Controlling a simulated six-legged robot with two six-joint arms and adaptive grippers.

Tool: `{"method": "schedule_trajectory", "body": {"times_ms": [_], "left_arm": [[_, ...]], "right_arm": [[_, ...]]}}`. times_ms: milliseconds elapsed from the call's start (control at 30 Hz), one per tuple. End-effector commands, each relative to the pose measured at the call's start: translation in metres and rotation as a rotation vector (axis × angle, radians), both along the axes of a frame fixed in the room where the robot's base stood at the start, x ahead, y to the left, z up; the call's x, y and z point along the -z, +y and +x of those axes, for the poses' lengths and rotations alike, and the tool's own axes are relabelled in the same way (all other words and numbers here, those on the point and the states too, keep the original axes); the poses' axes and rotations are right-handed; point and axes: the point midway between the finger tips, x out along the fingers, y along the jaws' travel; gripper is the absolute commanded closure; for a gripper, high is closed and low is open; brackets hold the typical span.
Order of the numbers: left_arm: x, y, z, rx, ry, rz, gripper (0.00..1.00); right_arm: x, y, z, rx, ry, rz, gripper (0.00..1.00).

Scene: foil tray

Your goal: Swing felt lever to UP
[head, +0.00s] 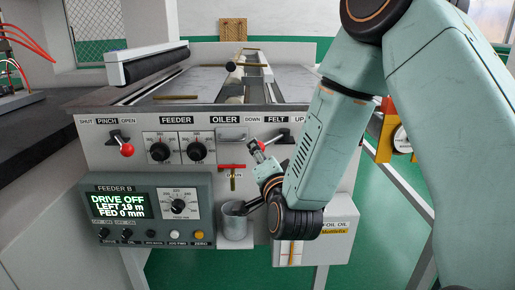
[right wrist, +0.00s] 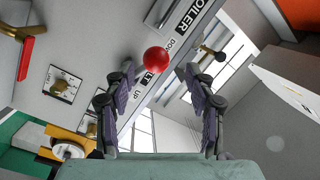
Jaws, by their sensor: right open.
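The felt lever's red ball knob (head: 253,145) shows in the head view under the DOWN and FELT labels. Its short stem leans down and left from the panel, to the DOWN side. In the right wrist view the red knob (right wrist: 156,60) sits between and slightly beyond the fingertips, with clear gaps on both sides, and hides part of the FELT label. My right gripper (head: 262,162) is just below the knob in the head view, and its fingers (right wrist: 158,72) are open and empty in the wrist view. My left gripper is in neither view.
A brass valve with a red handle (head: 233,167) is close left of my right gripper, above a grey cup (head: 234,222). The red PINCH lever (head: 127,150) and two FEEDER dials (head: 178,149) are further left. An oil box (head: 335,226) stands lower right.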

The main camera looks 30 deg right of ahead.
Motion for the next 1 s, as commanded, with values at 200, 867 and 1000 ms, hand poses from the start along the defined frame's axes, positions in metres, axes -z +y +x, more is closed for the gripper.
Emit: {"method": "schedule_trajectory", "body": {"times_ms": [200, 867, 1000], "left_arm": [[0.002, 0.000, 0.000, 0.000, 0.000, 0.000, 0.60], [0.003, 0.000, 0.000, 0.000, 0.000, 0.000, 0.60], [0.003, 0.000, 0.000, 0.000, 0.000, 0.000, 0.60]], "right_arm": [[0.000, -0.012, 0.030, 0.003, 0.000, -0.001, 0.45], [0.000, -0.015, 0.045, 0.003, 0.002, -0.001, 0.58], [0.000, -0.015, 0.045, 0.003, 0.002, -0.001, 0.69]]}}
